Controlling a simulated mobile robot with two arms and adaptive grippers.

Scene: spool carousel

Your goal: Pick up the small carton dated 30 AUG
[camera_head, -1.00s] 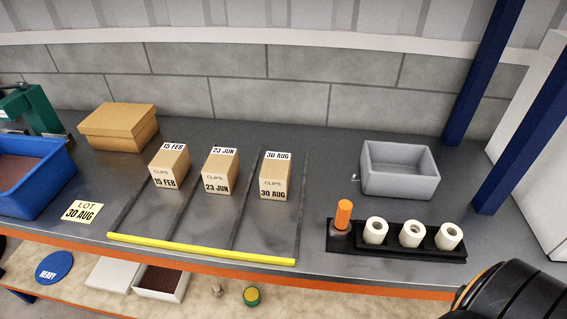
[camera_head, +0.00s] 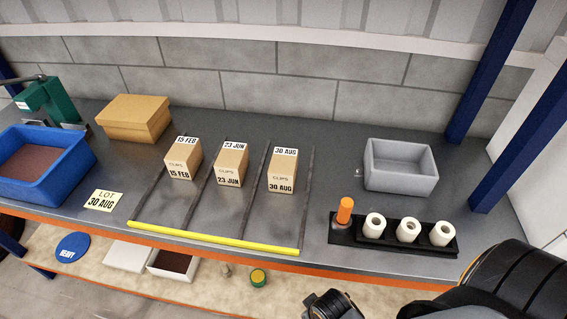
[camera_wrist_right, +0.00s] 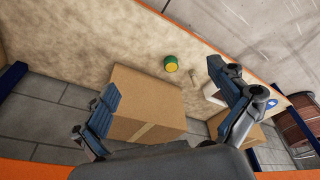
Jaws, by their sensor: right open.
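The small carton dated 30 AUG (camera_head: 283,172) is a tan box standing upright in the rightmost lane of the bench rack. Its date shows on the top and the front. Cartons dated 23 JUN (camera_head: 231,165) and 15 FEB (camera_head: 183,159) stand in lanes to its left. My right gripper (camera_head: 335,304) shows partly at the bottom edge, well below and in front of the cartons. In the right wrist view the right gripper (camera_wrist_right: 168,100) is open and empty, its fingers spread above the lower shelf. My left gripper is out of view.
A yellow bar (camera_head: 212,237) runs along the lanes' front. A black holder (camera_head: 393,238) with white rolls and an orange-topped item stands right, a grey bin (camera_head: 401,167) behind it. A blue bin (camera_head: 40,165) and brown box (camera_head: 134,118) stand left. A large carton (camera_wrist_right: 145,105) is below.

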